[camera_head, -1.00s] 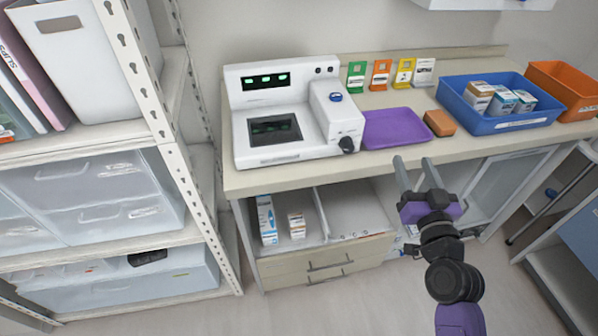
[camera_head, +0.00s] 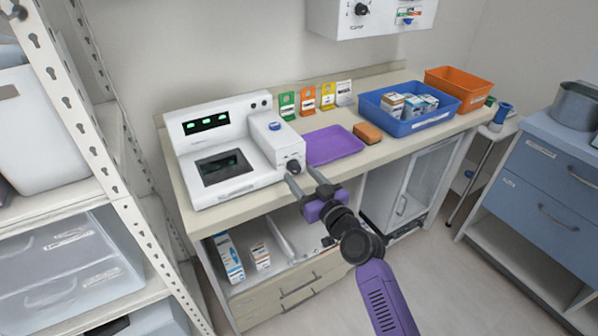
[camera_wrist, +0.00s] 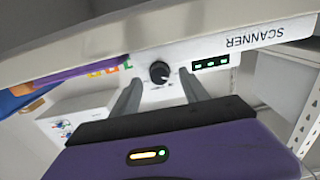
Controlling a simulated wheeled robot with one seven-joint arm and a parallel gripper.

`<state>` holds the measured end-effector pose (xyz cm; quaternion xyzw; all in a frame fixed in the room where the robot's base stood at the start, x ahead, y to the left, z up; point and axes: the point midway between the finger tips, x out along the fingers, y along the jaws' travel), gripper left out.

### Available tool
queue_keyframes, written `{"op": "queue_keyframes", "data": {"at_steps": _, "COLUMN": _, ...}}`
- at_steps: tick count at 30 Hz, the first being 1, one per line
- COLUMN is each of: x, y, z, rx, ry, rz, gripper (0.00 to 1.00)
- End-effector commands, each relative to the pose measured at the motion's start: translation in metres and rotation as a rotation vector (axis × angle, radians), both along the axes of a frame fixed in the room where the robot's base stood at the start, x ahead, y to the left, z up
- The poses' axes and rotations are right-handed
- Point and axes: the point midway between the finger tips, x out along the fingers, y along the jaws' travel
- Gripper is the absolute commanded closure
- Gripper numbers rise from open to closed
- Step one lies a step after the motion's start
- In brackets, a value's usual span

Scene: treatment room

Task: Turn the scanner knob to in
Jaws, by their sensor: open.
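The white scanner (camera_head: 222,150) stands on the counter at the left, with a green-lit display and a dark window. Its black knob (camera_head: 293,167) is on the front face at the lower right; the wrist view also shows the knob (camera_wrist: 160,72), under the upside-down word SCANNER. My gripper (camera_head: 304,180) is open and empty, just in front of the scanner near the knob. In the wrist view the knob appears between the two fingers (camera_wrist: 160,95), apart from them. The knob's setting marks are too small to read.
A purple tray (camera_head: 345,148), an orange-brown block (camera_head: 367,133), a blue bin (camera_head: 437,118) with boxes and an orange bin (camera_head: 462,84) stand right of the scanner. Coloured cards (camera_head: 308,97) stand behind. A white shelf rack (camera_head: 118,190) is at the left. A wall box (camera_head: 372,18) hangs above.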

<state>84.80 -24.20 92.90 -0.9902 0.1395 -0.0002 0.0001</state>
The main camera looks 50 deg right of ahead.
Motion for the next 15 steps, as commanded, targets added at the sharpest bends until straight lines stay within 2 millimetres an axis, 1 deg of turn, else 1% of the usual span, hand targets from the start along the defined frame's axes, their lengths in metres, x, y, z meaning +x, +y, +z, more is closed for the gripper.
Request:
{"op": "queue_keyframes", "data": {"at_steps": 1, "x": 0.006, "y": -0.002, "z": 0.001, "rx": 0.0, "ry": 0.0, "rz": 0.0, "gripper": 0.47}}
{"op": "queue_keyframes", "data": {"at_steps": 5, "x": 0.015, "y": -0.004, "z": 0.001, "rx": -0.001, "ry": 0.0, "rz": 0.0, "gripper": 0.47}}
{"op": "queue_keyframes", "data": {"at_steps": 14, "x": 0.017, "y": -0.005, "z": 0.0, "rx": -0.001, "ry": 0.001, "rz": 0.0, "gripper": 0.47}}
{"op": "queue_keyframes", "data": {"at_steps": 15, "x": 0.017, "y": -0.005, "z": 0.0, "rx": -0.001, "ry": 0.001, "rz": 0.0, "gripper": 0.53}}
